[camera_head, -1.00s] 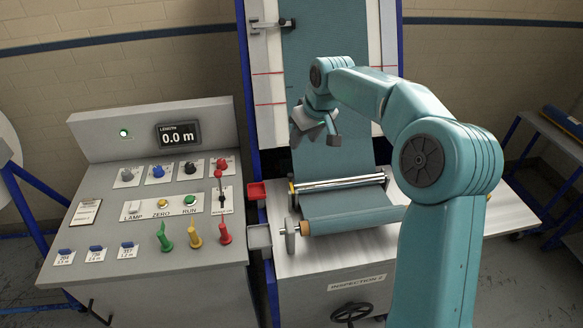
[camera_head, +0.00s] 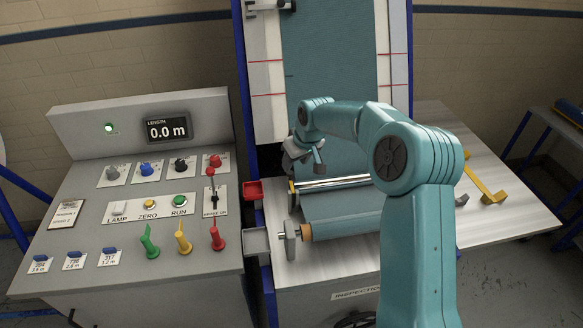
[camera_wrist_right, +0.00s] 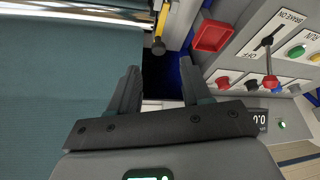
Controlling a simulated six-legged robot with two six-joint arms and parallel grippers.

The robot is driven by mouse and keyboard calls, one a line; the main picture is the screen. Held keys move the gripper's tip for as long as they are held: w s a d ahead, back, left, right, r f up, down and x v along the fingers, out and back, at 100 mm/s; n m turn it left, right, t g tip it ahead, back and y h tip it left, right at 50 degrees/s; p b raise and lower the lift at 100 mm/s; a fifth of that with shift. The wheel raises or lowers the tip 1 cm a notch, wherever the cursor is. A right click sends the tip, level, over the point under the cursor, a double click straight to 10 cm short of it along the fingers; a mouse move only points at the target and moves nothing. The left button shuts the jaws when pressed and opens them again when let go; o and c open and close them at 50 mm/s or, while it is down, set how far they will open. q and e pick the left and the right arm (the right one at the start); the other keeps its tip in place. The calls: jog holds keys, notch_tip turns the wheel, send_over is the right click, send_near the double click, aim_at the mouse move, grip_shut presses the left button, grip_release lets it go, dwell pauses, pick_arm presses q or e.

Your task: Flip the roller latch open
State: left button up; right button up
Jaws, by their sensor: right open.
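What looks like the roller latch (camera_wrist_right: 159,32) is a yellow lever with a dark end, at the left end of the shiny metal roller (camera_head: 333,184). In the head view only a small yellow bit of it (camera_head: 292,188) shows. My right gripper (camera_head: 304,164) hangs just above that roller end, fingers downward. In the right wrist view my right gripper (camera_wrist_right: 160,78) is open and empty, with the latch's dark end just beyond the gap between its fingers, apart from them. My left gripper is not in view.
A control panel (camera_head: 75,262) with a red brake lever (camera_head: 211,178) and several knobs stands left. A red tray (camera_head: 253,190) and grey tray (camera_head: 256,241) sit beside the cloth roll (camera_head: 345,217). A yellow bent bar (camera_head: 484,186) lies on the right tabletop.

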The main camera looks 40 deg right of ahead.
aim_at(291, 173)
jog(key=p+x, duration=0.1)
jog(key=x, duration=0.5)
jog(key=shift+w+d+f, duration=0.1)
jog(key=shift+d, duration=0.05)
